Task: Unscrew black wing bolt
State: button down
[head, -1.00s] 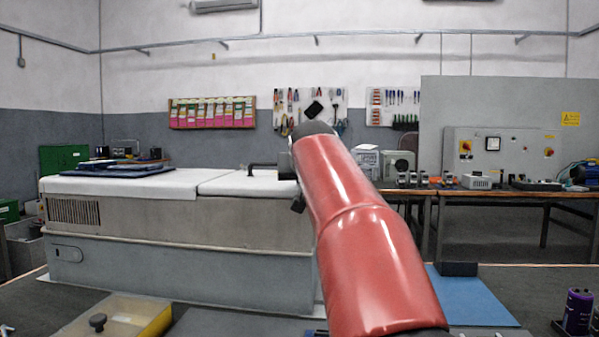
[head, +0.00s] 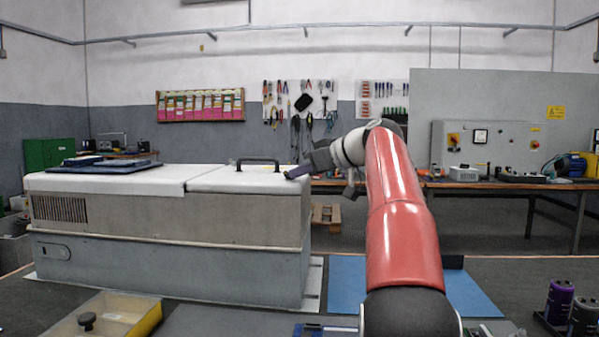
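I cannot clearly pick out a black wing bolt. A small black knob-like piece (head: 86,320) shows at the yellow-walled tray (head: 148,320) at bottom left, and I cannot tell if it is the bolt. My gripper (head: 297,173) is at the right end of the large grey cabinet (head: 170,262), by its white lid (head: 232,181). It is seen from the side and small, so its opening and anything between its fingers cannot be made out. A black bar handle (head: 258,161) stands on the lid, just left of my gripper.
Dark blue flat items (head: 105,164) lie on the cabinet's left lid. A blue mat (head: 347,284) lies behind my red arm. Purple and black cylinders (head: 560,302) stand at the lower right. A workbench (head: 520,184) with equipment runs along the back right.

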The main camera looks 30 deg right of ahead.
jog(key=shift+w+d+f+n+g+y, duration=0.1)
jog(key=shift+d+f+n+g+y, duration=0.1)
jog(key=shift+n+g+y, duration=0.25)
dwell(0.3)
jog(key=c, duration=1.6)
grip_release()
jog(key=shift+r, duration=0.1)
jog(key=v, duration=0.7)
jog(key=shift+s+d+r, duration=0.1)
jog(key=shift+s+d, duration=0.1)
jog(key=shift+s, duration=0.1)
